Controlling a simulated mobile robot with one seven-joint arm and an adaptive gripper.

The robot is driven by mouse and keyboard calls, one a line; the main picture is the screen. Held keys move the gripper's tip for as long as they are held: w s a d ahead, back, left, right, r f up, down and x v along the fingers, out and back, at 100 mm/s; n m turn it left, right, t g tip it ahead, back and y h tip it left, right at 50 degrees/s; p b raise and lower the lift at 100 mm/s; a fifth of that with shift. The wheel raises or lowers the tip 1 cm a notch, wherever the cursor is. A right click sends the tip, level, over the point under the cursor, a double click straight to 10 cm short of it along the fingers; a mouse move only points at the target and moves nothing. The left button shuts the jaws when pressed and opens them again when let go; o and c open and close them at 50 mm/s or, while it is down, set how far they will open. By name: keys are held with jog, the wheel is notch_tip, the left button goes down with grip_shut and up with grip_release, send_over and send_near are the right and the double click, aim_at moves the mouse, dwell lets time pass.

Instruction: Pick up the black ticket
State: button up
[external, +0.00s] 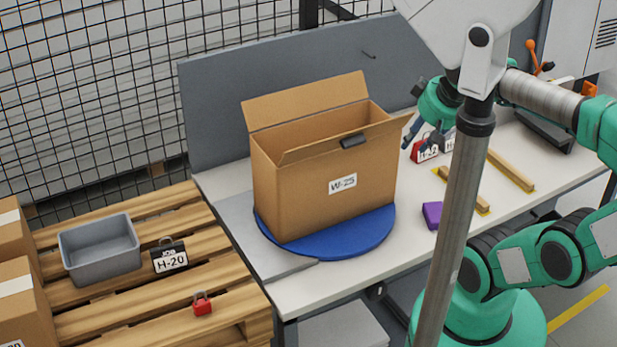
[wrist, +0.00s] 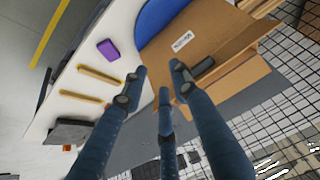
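A black ticket (external: 169,257) with a white label reading "JOB H-20" stands on the wooden pallet at the left in the external view, far from my gripper. A second dark ticket (external: 449,144) with a partly hidden "H" label stands beside a red ticket (external: 425,151) reading "H-22" at the back of the table. My gripper (external: 416,130) is near these two, beside the carton's right side; their exact gap cannot be told. In the wrist view my gripper (wrist: 155,88) has its fingers spread apart with nothing visible between them. Neither ticket is clearly visible there.
An open carton (external: 330,195) labelled W-25 stands on a blue turntable (external: 335,242), with a small black piece (external: 352,141) on its flap. A purple block (external: 432,215) and wooden strips (external: 511,171) lie on the table. A grey bin (external: 100,250) and red padlock-like item (external: 202,304) are on the pallet.

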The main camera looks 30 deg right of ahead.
jog(key=w+a+n+g+y, duration=0.1)
jog(key=w+a+n+g, duration=0.3)
jog(key=w+a, duration=1.9)
jog(key=n+g+h+p, duration=0.1)
jog(key=n, duration=0.5)
send_over(172, 238)
notch_tip(172, 238, down, 19)
jog(key=shift+r, duration=0.2)
jog(key=shift+f+g, duration=0.1)
jog(key=shift+g, duration=0.2)
jog(key=shift+f+b, duration=0.5)
jog(key=shift+f, duration=3.7)
jog(key=shift+d, duration=0.1)
